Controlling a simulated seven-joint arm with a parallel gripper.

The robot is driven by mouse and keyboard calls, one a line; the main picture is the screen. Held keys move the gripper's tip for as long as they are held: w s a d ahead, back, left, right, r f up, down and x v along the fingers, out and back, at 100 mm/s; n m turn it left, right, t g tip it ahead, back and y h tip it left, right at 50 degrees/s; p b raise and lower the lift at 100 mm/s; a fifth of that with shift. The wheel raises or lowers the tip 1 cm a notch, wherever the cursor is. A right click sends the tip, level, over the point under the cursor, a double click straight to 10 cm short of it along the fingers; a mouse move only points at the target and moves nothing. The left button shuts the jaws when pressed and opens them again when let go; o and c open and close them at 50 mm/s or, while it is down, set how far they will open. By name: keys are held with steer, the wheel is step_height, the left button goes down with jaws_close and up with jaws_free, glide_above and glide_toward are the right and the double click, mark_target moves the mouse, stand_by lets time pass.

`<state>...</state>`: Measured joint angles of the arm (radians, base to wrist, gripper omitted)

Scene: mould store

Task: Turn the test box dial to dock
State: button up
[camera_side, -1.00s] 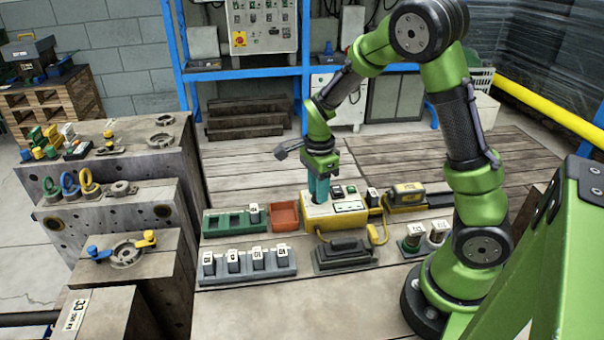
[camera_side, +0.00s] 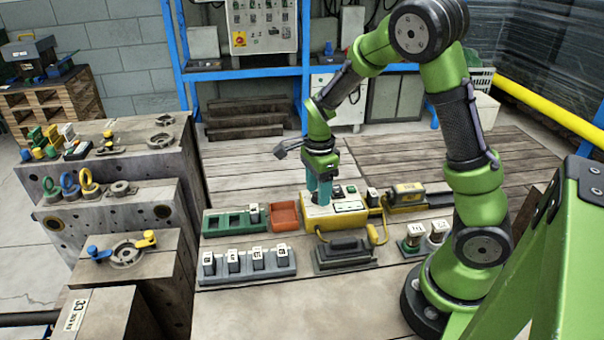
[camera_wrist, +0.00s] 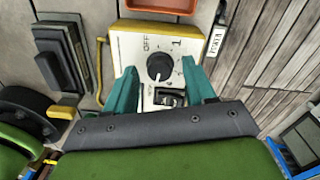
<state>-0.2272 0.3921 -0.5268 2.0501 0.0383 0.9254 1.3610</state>
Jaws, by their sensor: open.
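The test box (camera_side: 320,222) is yellow with a pale top panel and stands on the bench in the side view. The wrist view looks down on the test box (camera_wrist: 120,45). Its black round dial (camera_wrist: 160,68) has a pale mark near its lower edge. "OFF" and "1" are printed above it; the smaller lettering below is too small to read. My gripper (camera_wrist: 159,68) is open, with one teal finger on each side of the dial. I cannot tell whether either finger touches it. In the side view my gripper (camera_side: 319,197) points down at the box's left part and hides the dial.
A black block on a base (camera_side: 343,250) sits in front of the box. A grey rack (camera_side: 245,268) of labelled pieces, a green tray (camera_side: 225,224) and an orange tray (camera_side: 284,216) lie to the left. A yellow meter (camera_side: 407,194) lies to the right.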

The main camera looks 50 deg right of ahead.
mark_target(317, 192)
step_height(317, 192, up, 17)
steer(key=shift+w, duration=0.2)
stand_by(0.3)
steer(key=shift+d, duration=0.1)
